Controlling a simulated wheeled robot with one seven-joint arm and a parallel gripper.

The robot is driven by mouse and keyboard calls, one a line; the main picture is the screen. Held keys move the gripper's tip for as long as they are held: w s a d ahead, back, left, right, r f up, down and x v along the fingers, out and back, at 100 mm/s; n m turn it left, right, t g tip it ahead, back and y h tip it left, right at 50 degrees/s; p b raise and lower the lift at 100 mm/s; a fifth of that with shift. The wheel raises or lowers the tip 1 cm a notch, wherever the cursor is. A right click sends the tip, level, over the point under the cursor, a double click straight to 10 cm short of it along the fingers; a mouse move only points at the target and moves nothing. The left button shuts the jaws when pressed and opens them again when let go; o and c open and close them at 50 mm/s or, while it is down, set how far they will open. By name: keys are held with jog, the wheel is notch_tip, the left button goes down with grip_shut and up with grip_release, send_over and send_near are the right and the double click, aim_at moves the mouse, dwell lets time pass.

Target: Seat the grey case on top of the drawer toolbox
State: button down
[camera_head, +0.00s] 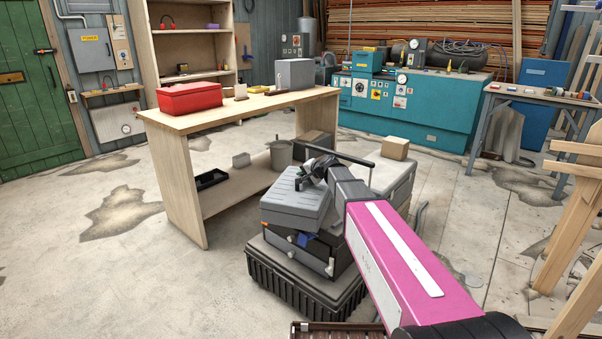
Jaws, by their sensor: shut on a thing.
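The grey case (294,207) has a ribbed lid and sits at or just over the top of the drawer toolbox (312,254), slightly turned relative to it. I cannot tell whether the two touch. The toolbox is dark with pale latches and stands on a black ribbed box (298,288). My gripper (308,180) is at the back right edge of the case and is shut on it. The fingertips and the grasped part are small and partly hidden by my wrist. My pink and grey arm covers the right side of the stack.
A wooden table (255,108) with a red toolbox (190,97) and a grey box (296,75) stands behind. A pale cabinet (390,172) bearing a cardboard box (395,148) is right behind my arm. The floor at left is clear.

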jog(key=shift+f, duration=1.55)
jog(key=c, duration=1.1)
grip_release()
jog(key=shift+o, duration=0.2)
notch_tip(320, 180, up, 6)
send_over(319, 191)
jog(key=shift+w+f, duration=0.1)
jog(key=shift+f, duration=0.05)
jog(key=shift+s+d+r, duration=0.25)
jog(key=shift+d+r, duration=0.05)
jog(key=shift+d, duration=0.05)
